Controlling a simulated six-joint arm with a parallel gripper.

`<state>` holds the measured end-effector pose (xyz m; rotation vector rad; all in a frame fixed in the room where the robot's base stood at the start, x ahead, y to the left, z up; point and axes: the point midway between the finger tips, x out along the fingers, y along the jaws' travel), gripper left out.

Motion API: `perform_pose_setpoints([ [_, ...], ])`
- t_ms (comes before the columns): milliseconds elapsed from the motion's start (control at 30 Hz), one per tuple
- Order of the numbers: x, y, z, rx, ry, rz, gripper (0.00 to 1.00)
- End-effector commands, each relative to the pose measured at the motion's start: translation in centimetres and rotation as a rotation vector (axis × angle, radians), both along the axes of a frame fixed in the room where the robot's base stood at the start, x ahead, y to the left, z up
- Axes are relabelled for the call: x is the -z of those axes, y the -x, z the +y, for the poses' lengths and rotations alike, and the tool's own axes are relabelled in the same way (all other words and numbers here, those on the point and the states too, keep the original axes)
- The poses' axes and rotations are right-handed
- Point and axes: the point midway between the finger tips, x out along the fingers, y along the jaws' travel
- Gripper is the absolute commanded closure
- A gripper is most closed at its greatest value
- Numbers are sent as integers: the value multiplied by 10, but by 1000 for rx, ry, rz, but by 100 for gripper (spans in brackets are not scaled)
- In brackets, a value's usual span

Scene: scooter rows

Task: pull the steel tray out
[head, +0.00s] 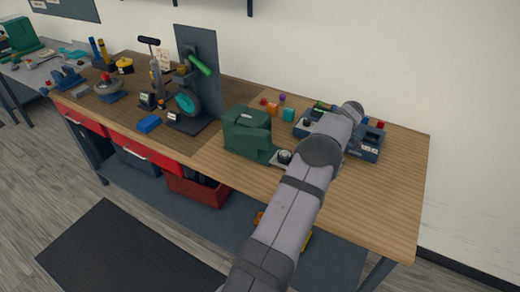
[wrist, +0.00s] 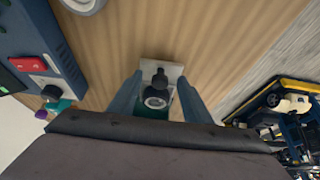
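A small pale steel plate with a dark upright knob, which I take as the steel tray (wrist: 176,71), shows in the wrist view. In the head view the same tray (head: 275,160) sticks out at the foot of a green housing (head: 248,132) on the bench. A bit of green shows just below the knob in the wrist view. My gripper (wrist: 160,82) is open, with one finger on each side of the knob and a gap to it on both sides. In the head view my arm hides my fingers. How far the tray reaches into the housing is hidden.
A dark blue-grey device with a red switch (wrist: 33,64) stands to the left in the wrist view. Small coloured blocks lie behind the green housing. A tall dark panel (head: 199,75) with a wheel stands left. Bare wood (head: 390,205) lies toward the right front edge.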

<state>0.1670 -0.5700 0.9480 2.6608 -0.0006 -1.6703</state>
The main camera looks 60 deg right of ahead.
Motion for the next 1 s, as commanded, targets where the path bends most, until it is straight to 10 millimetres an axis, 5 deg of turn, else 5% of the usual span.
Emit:
perform_pose_setpoints([
  [100,0,0,0,0,0,0,34],
  [633,-1,0,0,0,0,0,34],
  [1000,-24,0,0,0,0,0,34],
])
